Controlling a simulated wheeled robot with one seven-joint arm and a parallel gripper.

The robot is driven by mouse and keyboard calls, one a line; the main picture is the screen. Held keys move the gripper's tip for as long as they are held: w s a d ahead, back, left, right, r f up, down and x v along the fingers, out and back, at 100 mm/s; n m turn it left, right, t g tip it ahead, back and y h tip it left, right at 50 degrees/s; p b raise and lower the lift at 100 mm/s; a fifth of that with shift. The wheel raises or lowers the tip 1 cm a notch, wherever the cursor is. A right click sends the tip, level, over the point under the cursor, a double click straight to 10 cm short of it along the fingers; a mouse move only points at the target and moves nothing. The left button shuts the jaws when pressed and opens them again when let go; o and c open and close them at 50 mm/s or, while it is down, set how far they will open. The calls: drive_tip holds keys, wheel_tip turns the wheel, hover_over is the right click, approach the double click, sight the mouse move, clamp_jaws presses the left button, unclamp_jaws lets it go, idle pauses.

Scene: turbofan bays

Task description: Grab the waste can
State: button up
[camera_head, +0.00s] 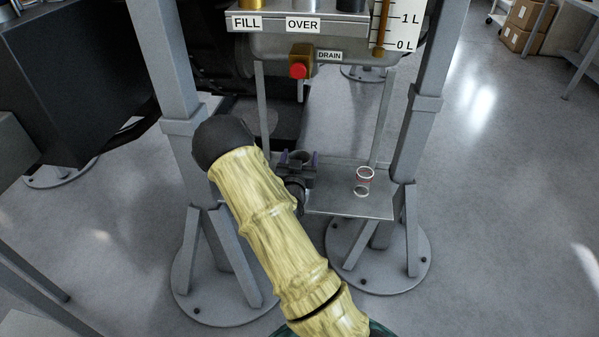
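My yellow-covered arm hides the shelf's left front part.
A red-capped drain valve (299,70) hangs above the shelf, below the FILL and OVER labels. Grey posts (411,135) stand on both sides of the shelf on round floor feet. Cardboard boxes (525,28) sit at the top right. The floor at right is clear.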

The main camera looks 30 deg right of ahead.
drive_tip(key=c, duration=1.3)
wheel_tip(320, 180, up, 10)
drive_tip(key=shift+r+p, duration=0.1)
drive_tip(key=shift+p, duration=1)
drive_tip(key=shift+c, duration=0.2)
